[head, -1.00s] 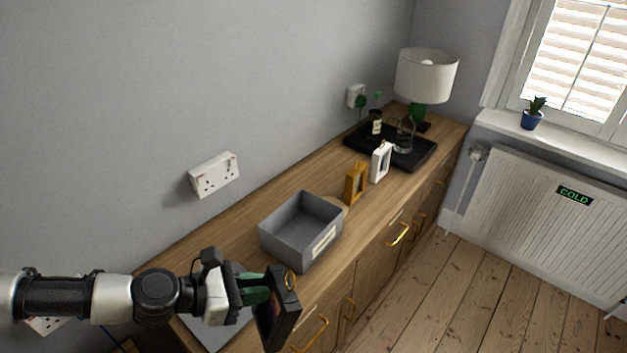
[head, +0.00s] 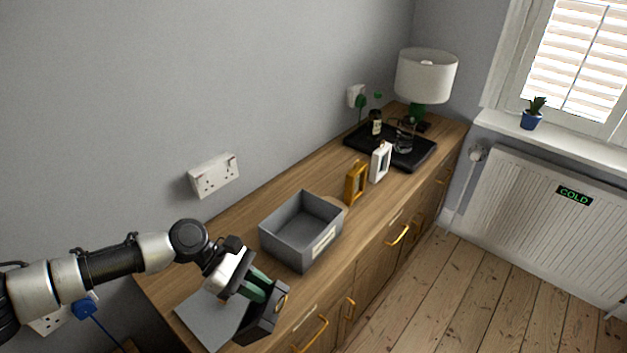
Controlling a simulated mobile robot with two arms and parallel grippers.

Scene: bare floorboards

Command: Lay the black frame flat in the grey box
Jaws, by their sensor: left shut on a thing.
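The grey box (head: 282,245) is an open, empty-looking tray-like box with a pale label on its front, standing on the wooden sideboard. The black frame (head: 265,318) is in my left gripper (head: 261,289), whose green-padded fingers are shut on it. The frame is tilted and held in front of and to the left of the box, near the sideboard's front edge, apart from the box. A gold ring shows at its top. My right gripper is out of view.
A grey flat sheet (head: 212,312) lies on the sideboard (head: 248,214) left of the box. An orange frame (head: 356,183) and a white frame (head: 380,162) stand right of it. Beyond are a black tray (head: 418,158) with a bottle and glass jug, and a lamp (head: 426,76).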

